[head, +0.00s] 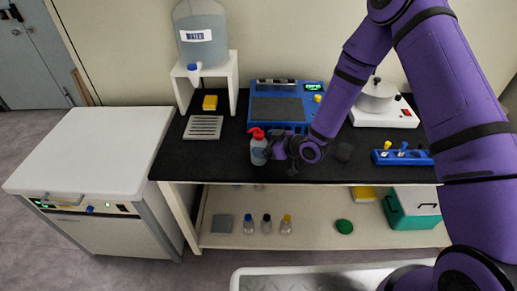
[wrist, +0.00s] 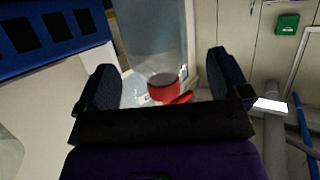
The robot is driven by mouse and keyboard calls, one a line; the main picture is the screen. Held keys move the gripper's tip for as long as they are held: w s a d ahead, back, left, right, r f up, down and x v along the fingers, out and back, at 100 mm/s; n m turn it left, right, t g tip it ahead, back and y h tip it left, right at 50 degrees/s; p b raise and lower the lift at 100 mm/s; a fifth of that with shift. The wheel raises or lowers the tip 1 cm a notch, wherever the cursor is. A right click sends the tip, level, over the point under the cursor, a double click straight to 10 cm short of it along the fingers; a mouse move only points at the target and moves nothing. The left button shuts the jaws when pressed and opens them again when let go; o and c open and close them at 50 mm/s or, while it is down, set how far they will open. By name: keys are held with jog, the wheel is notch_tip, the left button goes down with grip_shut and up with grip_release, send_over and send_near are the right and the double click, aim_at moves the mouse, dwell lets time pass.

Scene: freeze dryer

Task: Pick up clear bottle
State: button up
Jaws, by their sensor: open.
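A clear bottle with a red spout cap (head: 258,152) stands upright on the black benchtop, near its front edge. In the wrist view its red cap (wrist: 164,88) shows between my two finger pads, with a pale translucent body beside it. My gripper (head: 273,149) is just right of the bottle at benchtop level. It is open, with the fingers on either side of the cap in the wrist view (wrist: 163,84). I cannot tell whether a finger touches the bottle. The lower bottle is largely hidden in the wrist view.
A blue device (head: 290,100) stands behind my gripper. A blue rack (head: 402,158) is to the right, and a slotted grey plate (head: 203,127) to the left. A water tank (head: 201,40) stands on a white stand. Small capped bottles (head: 266,226) stand on the lower shelf.

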aim_at(265, 143)
jog(key=x, duration=0.3)
jog(key=shift+w+a+f, duration=0.1)
jog(key=c, duration=1.1)
jog(key=shift+c, duration=0.2)
